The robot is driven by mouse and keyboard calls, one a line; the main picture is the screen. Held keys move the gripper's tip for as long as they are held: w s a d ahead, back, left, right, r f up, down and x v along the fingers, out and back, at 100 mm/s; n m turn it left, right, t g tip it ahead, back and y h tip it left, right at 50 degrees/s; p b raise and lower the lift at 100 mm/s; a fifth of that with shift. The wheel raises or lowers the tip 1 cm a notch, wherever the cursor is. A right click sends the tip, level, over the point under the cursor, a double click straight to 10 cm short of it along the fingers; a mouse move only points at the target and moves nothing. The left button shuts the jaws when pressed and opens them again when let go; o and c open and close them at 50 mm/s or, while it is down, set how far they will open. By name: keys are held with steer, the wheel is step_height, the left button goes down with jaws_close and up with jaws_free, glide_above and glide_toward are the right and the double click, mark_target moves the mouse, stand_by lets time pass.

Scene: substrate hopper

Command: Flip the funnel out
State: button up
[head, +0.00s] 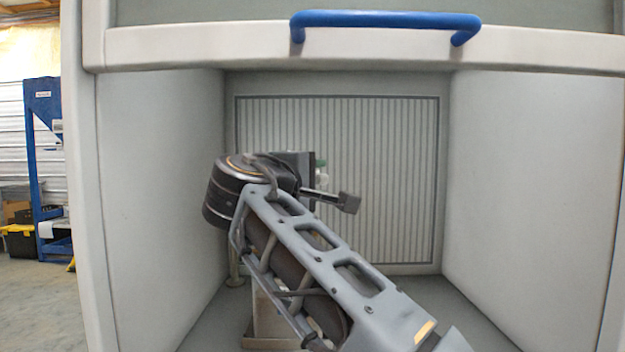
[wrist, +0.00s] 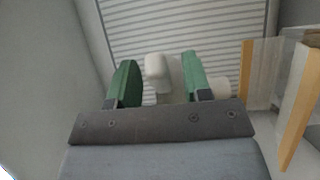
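My gripper (wrist: 156,70) shows in the wrist view with its two green fingers spread apart. A white rounded piece (wrist: 157,67) stands in the gap between them, with space showing on both sides. I cannot tell how deep between the fingers it lies, or whether it belongs to the funnel. A second pale piece (wrist: 220,88) shows just right of the right finger. In the head view my arm hides most of the gripper; only a small green bit (head: 320,163) shows past it. I cannot clearly make out the funnel in either view.
My arm reaches into a grey-walled cabinet with a ribbed back panel (head: 400,160). A raised front sash with a blue handle (head: 385,19) spans the top. A beige box (head: 270,318) stands below my arm. Clear and orange-edged panels (wrist: 297,110) are close at the wrist view's right.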

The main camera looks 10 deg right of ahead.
steer(key=shift+a, duration=0.1)
steer(key=p+v, duration=0.1)
steer(key=v, duration=1.2)
steer(key=shift+s+a, duration=0.2)
steer(key=shift+s, duration=0.1)
steer(key=w+d+f+g+y+p, duration=0.45)
steer(key=d+f+p, duration=0.45)
steer(key=p, duration=0.3)
steer(key=s+d+f+m+g+y+p, duration=0.1)
steer(key=s+f+m+g+y+p, duration=0.1)
steer(key=s+f+m+y+p, duration=0.2)
steer(key=s+d+f+m+g+y+p, duration=0.2)
steer(key=s+f+m+g+y+p, duration=0.1)
steer(key=f, duration=0.5)
steer(key=shift+s+d+f+m+y+p, duration=0.25)
steer(key=shift+s+m+y+p, duration=0.4)
steer(key=shift+s+m+p, duration=0.8)
